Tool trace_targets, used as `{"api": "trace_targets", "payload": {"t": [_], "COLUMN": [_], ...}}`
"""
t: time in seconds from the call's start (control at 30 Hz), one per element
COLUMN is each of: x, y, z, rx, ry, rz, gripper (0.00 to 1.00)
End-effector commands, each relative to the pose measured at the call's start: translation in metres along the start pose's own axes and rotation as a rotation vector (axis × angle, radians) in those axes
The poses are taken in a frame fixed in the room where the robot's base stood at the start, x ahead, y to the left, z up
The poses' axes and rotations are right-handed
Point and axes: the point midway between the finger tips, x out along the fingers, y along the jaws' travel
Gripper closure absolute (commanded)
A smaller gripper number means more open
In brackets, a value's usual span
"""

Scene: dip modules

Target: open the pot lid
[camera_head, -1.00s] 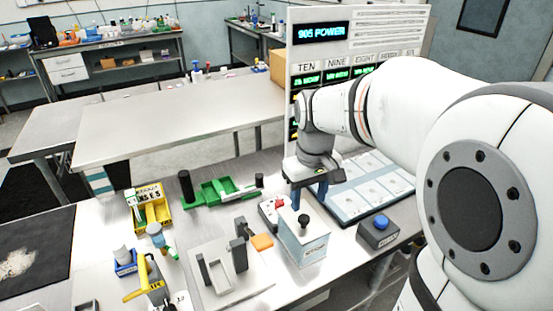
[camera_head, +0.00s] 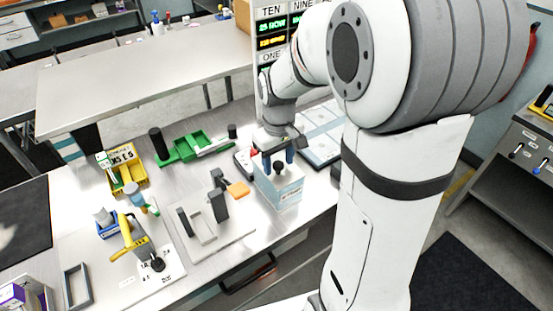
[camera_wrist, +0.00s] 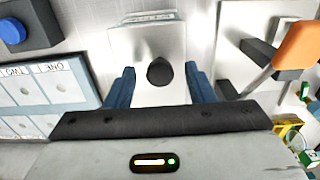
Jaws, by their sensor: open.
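The pot is a pale box (camera_head: 283,190) with a light lid and a black knob (camera_head: 279,168) on top. It stands on the metal table near its right front edge. My gripper (camera_head: 279,158) is just above the lid, with its blue fingers pointing down. In the wrist view, the lid (camera_wrist: 138,90) lies below the open gripper (camera_wrist: 160,85), and the black knob (camera_wrist: 160,72) is between the two blue fingers, with gaps on both sides. Nothing is held. How far the fingertips are above the lid is hard to tell.
A board with grey uprights (camera_head: 205,230) and an orange block (camera_head: 238,189) is left of the pot. A blue button box (camera_wrist: 22,28) and a panel of marked cells (camera_wrist: 45,85) lie on its other side. A green tray (camera_head: 190,147) is behind.

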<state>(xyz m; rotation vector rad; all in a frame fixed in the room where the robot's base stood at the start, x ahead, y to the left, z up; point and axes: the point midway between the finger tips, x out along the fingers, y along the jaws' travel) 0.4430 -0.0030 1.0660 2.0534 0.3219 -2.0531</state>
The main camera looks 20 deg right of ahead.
Motion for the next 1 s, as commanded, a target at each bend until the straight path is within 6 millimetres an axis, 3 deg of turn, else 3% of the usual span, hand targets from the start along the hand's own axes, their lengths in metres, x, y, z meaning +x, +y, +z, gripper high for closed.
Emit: {"api": "trace_targets", "payload": {"t": [0.07, 0.63, 1.0], "x": [-0.0002, -0.0005, -0.0013], "y": [-0.0001, -0.0007, -0.0035], "z": [0.0000, -0.0001, -0.0012], "rx": [0.000, -0.001, -0.006], "ry": [0.000, 0.000, 0.000], "rz": [0.000, 0.000, -0.009], "gripper": [0.52, 0.99, 1.00]}}
